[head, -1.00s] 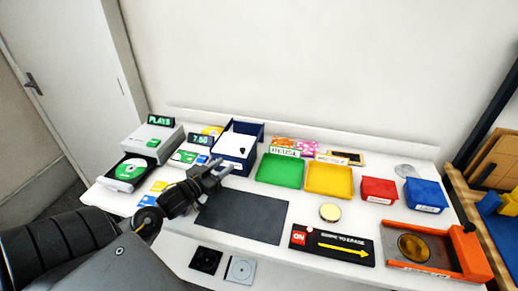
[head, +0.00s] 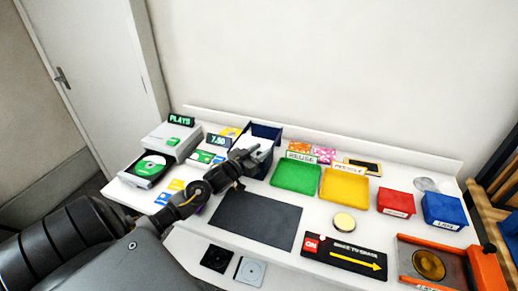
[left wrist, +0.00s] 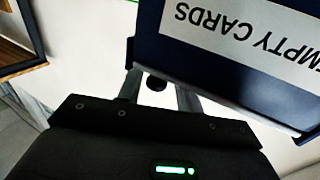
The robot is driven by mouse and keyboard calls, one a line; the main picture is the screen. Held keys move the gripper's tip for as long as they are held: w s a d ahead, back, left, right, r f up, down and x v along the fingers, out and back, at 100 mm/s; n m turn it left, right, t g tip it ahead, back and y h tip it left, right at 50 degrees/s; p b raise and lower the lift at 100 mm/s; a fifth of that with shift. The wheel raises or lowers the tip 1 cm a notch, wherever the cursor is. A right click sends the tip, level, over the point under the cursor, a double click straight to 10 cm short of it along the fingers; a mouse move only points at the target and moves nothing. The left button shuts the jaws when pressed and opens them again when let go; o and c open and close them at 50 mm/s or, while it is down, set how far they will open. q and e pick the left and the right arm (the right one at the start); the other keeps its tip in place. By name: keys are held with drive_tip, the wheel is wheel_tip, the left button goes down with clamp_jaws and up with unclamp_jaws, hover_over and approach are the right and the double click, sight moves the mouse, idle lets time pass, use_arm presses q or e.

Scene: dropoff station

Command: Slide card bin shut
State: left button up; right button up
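The card bin (head: 266,131) is a dark blue box at the back of the table with a pale front, partly hidden by my left gripper. In the left wrist view its dark blue panel (left wrist: 185,62) carries an upside-down "EMPTY CARDS" label (left wrist: 250,30). My left gripper (head: 250,155) is at the front of the bin. In the left wrist view its two grey fingers (left wrist: 158,92) stand apart, with a small dark knob (left wrist: 155,84) showing between them. I cannot tell whether they touch it. My right gripper is not in view.
A disc player with its tray (head: 150,168) out stands to the left. Green (head: 296,177) and yellow (head: 345,188) trays, then red (head: 396,203) and blue (head: 444,209) bins, stand to the right. A dark mat (head: 255,219) lies clear in front.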

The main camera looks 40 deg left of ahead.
use_arm(q)
drive_tip(key=shift+w, duration=0.3)
clamp_jaws()
